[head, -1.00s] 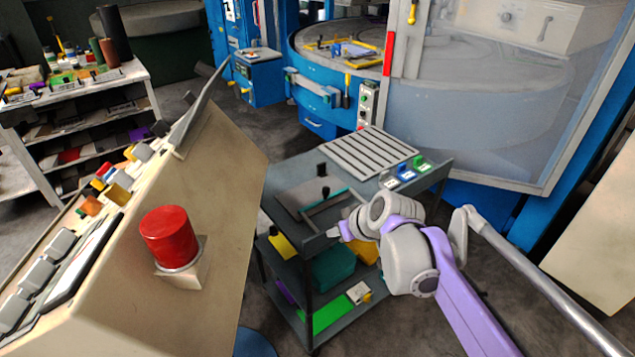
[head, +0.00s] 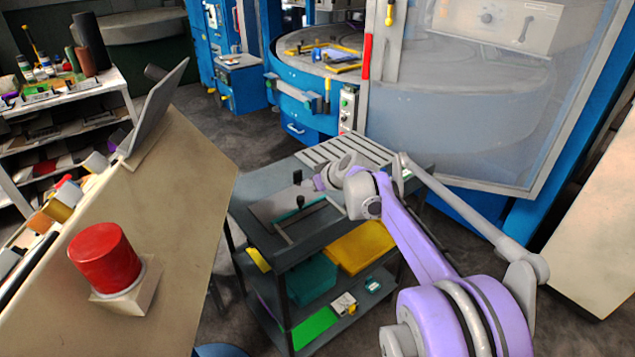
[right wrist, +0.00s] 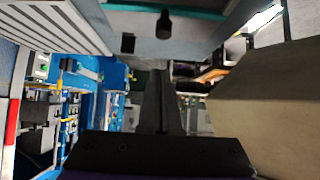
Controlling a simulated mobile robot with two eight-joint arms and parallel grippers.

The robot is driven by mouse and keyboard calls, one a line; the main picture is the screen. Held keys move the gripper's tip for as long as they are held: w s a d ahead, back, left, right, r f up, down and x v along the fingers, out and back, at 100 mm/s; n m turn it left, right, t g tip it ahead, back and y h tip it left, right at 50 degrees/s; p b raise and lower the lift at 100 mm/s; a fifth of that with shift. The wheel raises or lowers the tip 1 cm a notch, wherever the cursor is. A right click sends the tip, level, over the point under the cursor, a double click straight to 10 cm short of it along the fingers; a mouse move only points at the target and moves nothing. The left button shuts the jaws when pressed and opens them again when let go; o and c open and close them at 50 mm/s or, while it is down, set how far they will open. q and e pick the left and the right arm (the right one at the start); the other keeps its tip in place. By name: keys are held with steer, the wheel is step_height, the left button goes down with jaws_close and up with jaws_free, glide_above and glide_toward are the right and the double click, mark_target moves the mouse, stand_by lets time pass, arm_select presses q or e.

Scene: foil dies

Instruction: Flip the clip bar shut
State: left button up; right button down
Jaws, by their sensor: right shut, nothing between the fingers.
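A grey flat plate (head: 268,206) lies on the top of a dark grey cart in the head view. A thin bar with a teal edge (head: 289,215) runs across it, with short grey arms at its ends and a black knob beside it. I cannot tell how far the bar is tilted. My left gripper is out of view.
A slatted light grey rack (head: 345,150) lies at the cart's back. A beige console with a red button (head: 104,256) stands at the left front. A blue machine with a clear door (head: 460,120) stands behind. The cart's lower shelves hold yellow and teal bins (head: 312,279).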

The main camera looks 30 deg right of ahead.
mark_target(303, 200)
steer(key=f, duration=0.1)
steer(key=w+f, duration=0.1)
steer(key=f, duration=0.1)
steer(key=w+f, duration=0.1)
steer(key=f, duration=0.1)
steer(key=shift+a+f, duration=0.1)
steer(key=shift+x, duration=0.9)
steer(key=shift+s, duration=0.1)
